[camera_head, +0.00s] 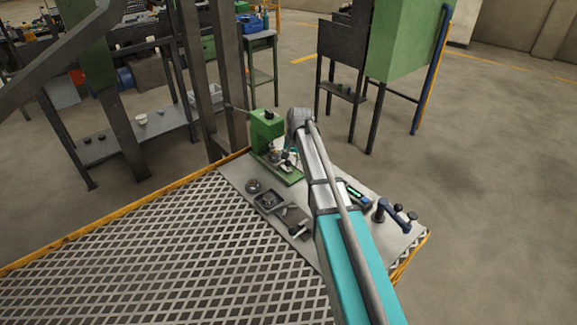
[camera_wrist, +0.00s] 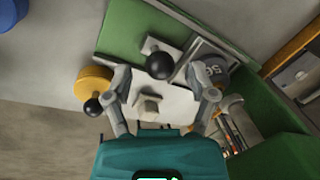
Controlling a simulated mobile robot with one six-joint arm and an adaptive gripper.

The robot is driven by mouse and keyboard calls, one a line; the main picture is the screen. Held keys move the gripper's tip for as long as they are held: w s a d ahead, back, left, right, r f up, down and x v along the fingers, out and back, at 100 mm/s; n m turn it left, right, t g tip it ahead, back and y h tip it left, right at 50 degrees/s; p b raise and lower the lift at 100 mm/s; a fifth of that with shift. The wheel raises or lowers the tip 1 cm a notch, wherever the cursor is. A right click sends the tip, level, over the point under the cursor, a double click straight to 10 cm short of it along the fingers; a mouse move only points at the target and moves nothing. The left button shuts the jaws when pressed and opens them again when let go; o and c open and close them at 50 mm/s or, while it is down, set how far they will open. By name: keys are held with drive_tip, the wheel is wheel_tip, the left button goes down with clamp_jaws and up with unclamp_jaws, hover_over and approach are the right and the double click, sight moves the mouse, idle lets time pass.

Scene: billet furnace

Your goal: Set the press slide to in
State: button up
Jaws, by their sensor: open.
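The green press (camera_head: 267,130) stands on the grey bench top at the back, with a green base (camera_head: 290,178). In the wrist view I see its green base (camera_wrist: 125,38) from above. A black ball knob (camera_wrist: 160,66) stands on a light grey slide plate, which I take to be the press slide (camera_wrist: 147,45). My gripper (camera_wrist: 166,86) is open over the base, with one finger on each side of a small metal block (camera_wrist: 148,106). The knob is just beyond the fingertips; I cannot tell any contact. In the head view my gripper (camera_head: 289,160) is small beside the press.
A yellow cylinder (camera_wrist: 95,82) with a black ball is close to the left finger. A grey cylinder (camera_wrist: 215,68) marked with digits is near the right finger. A square dark tray (camera_head: 268,202), a green-screened device (camera_head: 357,195) and a blue handle (camera_head: 381,210) are on the bench.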

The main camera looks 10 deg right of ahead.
drive_tip(key=shift+f, duration=0.45)
clamp_jaws()
idle(0.3)
